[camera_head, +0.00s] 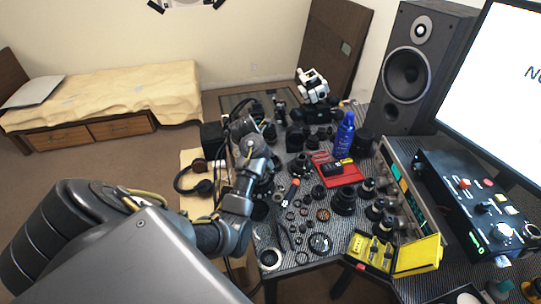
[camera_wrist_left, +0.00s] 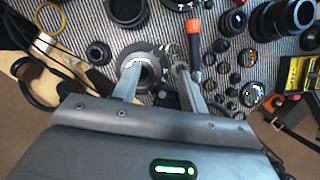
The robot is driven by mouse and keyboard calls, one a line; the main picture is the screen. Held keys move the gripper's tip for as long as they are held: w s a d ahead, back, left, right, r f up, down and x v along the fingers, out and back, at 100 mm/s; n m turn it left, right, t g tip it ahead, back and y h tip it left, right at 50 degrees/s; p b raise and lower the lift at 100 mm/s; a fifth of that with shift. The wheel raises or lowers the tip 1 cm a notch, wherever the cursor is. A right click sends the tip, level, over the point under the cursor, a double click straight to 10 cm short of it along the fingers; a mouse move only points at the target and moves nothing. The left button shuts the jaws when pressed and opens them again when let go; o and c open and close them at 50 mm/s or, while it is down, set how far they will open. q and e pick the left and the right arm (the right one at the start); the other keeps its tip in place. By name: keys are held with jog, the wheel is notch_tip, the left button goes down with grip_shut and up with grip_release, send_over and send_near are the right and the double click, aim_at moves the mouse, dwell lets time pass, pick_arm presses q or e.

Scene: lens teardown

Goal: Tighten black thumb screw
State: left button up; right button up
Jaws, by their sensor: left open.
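My left gripper (camera_wrist_left: 156,72) is open over the table's left part, its two fingers spread apart. A grey round part with a dark centre (camera_wrist_left: 144,66) lies between and beyond the fingertips; I cannot tell whether a finger touches it. No black thumb screw can be told apart with certainty; it may be too small or hidden. In the head view my left arm comes in from the left and hides the spot under its wrist. My right gripper is not in view.
An orange-handled tool (camera_wrist_left: 194,46) lies right of the fingers. Several black lens parts and rings, such as a black lens (camera_head: 343,201), crowd the striped table. A red tray (camera_head: 352,178), a blue bottle (camera_head: 345,138) and an open yellow case (camera_head: 418,257) stand further right.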

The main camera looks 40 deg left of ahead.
aim_at(272, 172)
pick_arm(q)
jog(key=b+x, duration=0.1)
jog(key=x, duration=0.5)
jog(key=shift+f, duration=0.2)
jog(key=shift+w+f, duration=0.2)
jog(key=shift+f, duration=0.15)
jog(key=shift+w+f, duration=0.15)
jog(key=shift+f, duration=0.2)
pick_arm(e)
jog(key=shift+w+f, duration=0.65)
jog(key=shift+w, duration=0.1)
pick_arm(q)
grip_shut()
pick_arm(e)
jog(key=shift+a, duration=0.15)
